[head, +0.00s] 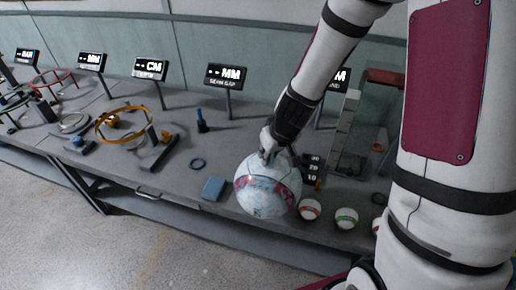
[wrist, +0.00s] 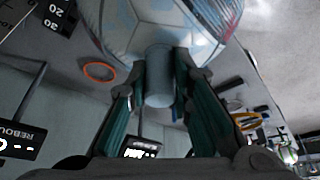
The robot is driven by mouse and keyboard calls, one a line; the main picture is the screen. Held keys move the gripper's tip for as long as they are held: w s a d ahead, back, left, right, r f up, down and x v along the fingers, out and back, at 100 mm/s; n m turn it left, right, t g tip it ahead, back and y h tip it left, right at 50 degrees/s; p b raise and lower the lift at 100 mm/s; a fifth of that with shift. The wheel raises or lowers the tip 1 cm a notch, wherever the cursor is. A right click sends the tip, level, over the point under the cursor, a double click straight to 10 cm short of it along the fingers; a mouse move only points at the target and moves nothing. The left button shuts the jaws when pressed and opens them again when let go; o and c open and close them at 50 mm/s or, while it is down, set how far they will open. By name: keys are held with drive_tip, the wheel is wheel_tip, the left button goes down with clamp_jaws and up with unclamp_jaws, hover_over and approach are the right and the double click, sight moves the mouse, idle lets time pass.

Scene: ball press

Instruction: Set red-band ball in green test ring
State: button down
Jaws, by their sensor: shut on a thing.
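The red-band ball (head: 267,197) is large and white with a dark red band. It is at the front edge of the bench, below my gripper (head: 268,152). In the wrist view, the ball (wrist: 140,25) fills the top, and my gripper (wrist: 160,68) is shut on a grey cylindrical stub (wrist: 159,85) against the ball. I cannot tell whether the ball touches the bench. A dark green ring (head: 14,102) is at the far left edge of the head view, partly cut off.
An orange-yellow ring (head: 98,128) and a red ring (head: 53,71) on stands lie to the left. Small banded balls (head: 310,209) sit right. Label displays (head: 227,76) line the back.

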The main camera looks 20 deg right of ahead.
drive_tip(key=w+f+p, duration=0.1)
drive_tip(key=w+f, duration=0.1)
drive_tip(key=w, duration=0.5)
drive_tip(key=w+d+f+p, duration=0.1)
drive_tip(key=w+f, duration=0.1)
drive_tip(key=w, duration=0.5)
drive_tip(key=shift+f, duration=0.6)
drive_tip(key=c, duration=1.4)
unclamp_jaws()
drive_tip(key=shift+f, duration=0.1)
